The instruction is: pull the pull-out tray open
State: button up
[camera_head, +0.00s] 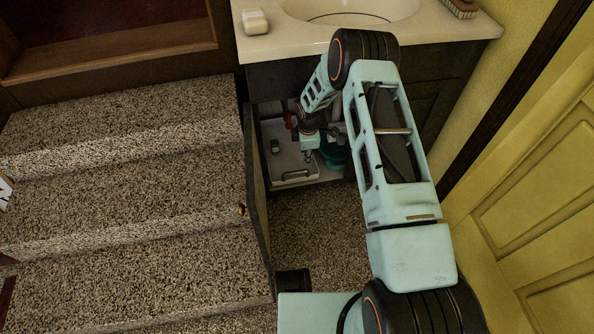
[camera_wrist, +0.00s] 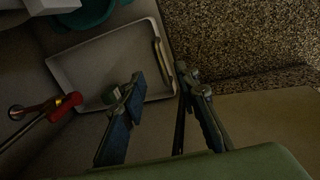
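The pull-out tray (camera_head: 284,160) is a pale, shallow, low-rimmed tray inside the open cabinet under the sink. Its bar handle (camera_head: 297,175) is on the front edge. In the wrist view the tray (camera_wrist: 90,65) fills the upper left, and the handle (camera_wrist: 163,66) lies on its right side. My gripper (camera_head: 309,158) is over the tray, just behind the handle in the head view. In the wrist view my gripper (camera_wrist: 165,80) is open, with its fingertips apart and the handle near the gap between them. I cannot tell whether they touch it.
The cabinet door (camera_head: 258,200) stands open on the left, beside stone steps (camera_head: 130,190). A teal basin (camera_head: 333,155) sits right of the tray. A red-handled valve (camera_wrist: 65,104) is near the tray. Floor in front (camera_head: 320,235) is clear.

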aim_at(299, 171)
jog(key=shift+n, duration=0.3)
jog(key=w+f+b, duration=0.1)
jog(key=f, duration=0.3)
jog(key=w+a+f+b, duration=0.1)
jog(key=f+b, duration=0.1)
jog(key=f, duration=0.3)
jog(key=a+f+b, duration=0.1)
jog(key=f, duration=0.3)
jog(key=shift+w+a+f+b, duration=0.2)
jog(key=shift+w+f+b, duration=0.1)
jog(key=shift+w+b, duration=0.1)
grip_shut()
